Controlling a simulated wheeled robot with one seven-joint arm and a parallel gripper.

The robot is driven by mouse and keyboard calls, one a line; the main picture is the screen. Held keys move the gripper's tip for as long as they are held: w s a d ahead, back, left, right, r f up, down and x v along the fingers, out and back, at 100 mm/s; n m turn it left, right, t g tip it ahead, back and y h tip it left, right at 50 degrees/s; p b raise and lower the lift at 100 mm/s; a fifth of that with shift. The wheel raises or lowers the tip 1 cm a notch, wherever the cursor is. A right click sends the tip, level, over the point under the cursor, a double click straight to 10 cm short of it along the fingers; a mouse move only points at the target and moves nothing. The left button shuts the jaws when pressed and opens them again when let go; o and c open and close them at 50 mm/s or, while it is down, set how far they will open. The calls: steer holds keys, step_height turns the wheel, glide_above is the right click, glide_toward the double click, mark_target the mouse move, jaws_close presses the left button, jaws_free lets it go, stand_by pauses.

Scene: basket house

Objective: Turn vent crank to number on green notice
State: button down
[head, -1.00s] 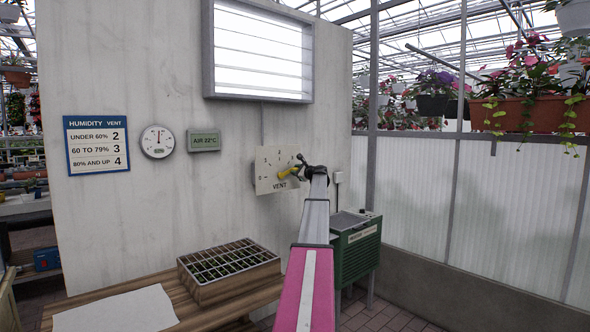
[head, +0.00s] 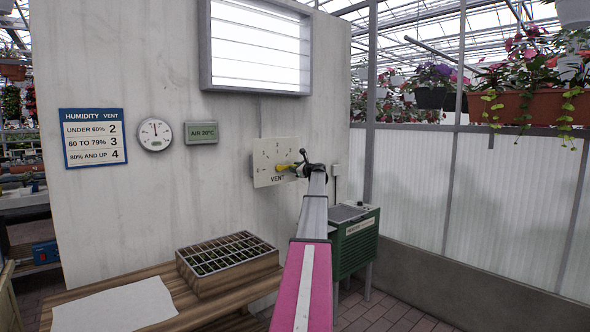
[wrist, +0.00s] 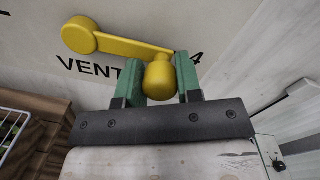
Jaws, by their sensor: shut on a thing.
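The yellow vent crank (head: 284,167) is on a pale dial plate (head: 265,178) marked VENT on the wall. The crank arm points right, toward the 4 side. In the wrist view the crank's round hub (wrist: 78,35) is upper left, and its knob (wrist: 158,80) sits between the green fingers of my gripper (wrist: 160,75), which is shut on it. A 4 shows just beyond the right finger. A small green notice (head: 202,133) seems to read AIR 20°C; no vent number shows on it. A blue-bordered chart (head: 94,138) lists humidity against vent numbers 2, 3 and 4.
A round gauge (head: 155,134) hangs between the chart and the green notice. A seedling tray (head: 228,264) and a white sheet (head: 115,305) lie on the wooden bench below. A green cabinet (head: 354,243) stands right of the dial, behind my arm.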

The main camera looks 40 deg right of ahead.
steer(key=shift+f, duration=0.1)
steer(key=c, duration=0.8)
jaws_free()
steer(key=shift+s, duration=0.1)
steer(key=s, duration=0.3)
steer(key=s+d, duration=0.1)
steer(key=s, duration=0.6)
steer(key=shift+s+d, duration=0.15)
steer(key=shift+s, duration=0.15)
